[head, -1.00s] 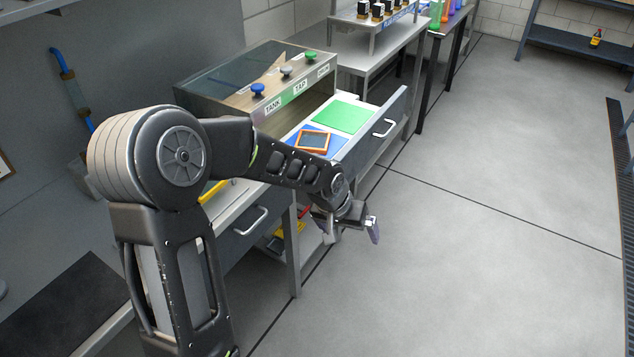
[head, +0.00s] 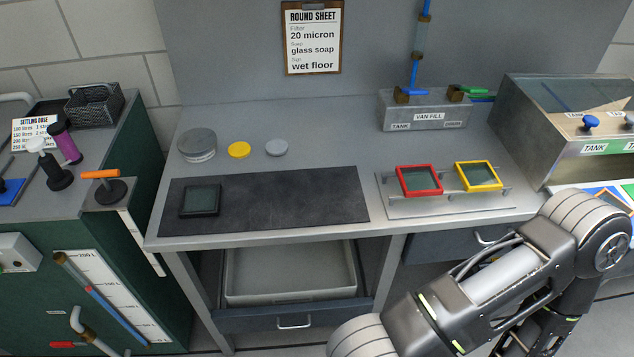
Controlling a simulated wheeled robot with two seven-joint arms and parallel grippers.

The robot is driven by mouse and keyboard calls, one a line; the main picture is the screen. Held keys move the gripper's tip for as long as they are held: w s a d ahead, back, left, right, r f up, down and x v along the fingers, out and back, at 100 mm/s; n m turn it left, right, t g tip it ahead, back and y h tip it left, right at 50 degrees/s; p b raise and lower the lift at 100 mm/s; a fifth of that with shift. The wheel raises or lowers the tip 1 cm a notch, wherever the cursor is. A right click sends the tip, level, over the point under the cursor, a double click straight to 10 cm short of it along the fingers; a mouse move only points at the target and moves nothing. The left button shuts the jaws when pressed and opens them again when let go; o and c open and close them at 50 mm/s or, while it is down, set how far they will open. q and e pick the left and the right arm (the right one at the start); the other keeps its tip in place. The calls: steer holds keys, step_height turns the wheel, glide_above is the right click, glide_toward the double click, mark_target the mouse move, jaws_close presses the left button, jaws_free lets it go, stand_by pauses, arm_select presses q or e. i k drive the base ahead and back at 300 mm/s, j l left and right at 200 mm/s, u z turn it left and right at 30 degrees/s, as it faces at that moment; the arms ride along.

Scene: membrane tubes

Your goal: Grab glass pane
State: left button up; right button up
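A dark, greenish square piece (head: 200,201) with a thick dark rim lies on the left part of the black mat (head: 290,205); I cannot tell if it is glass. A red-framed pane (head: 419,180) and a yellow-framed pane (head: 478,176) rest side by side on a metal rack (head: 440,205) to the right of the mat. Their dark panes look glassy. One of my arms crosses the lower right corner, and its gripper is not visible. My other gripper is also out of view.
A grey round container (head: 198,146), a yellow disc (head: 239,149) and a grey disc (head: 276,147) stand behind the mat. The van fill block (head: 425,112) is at the back. An open drawer with a tray (head: 290,272) juts out below. A green cabinet (head: 75,240) stands at left.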

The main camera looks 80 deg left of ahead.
mark_target(197, 200)
steer(key=i+j, duration=0.3)
steer(key=i, duration=0.15)
steer(key=u, duration=4.15)
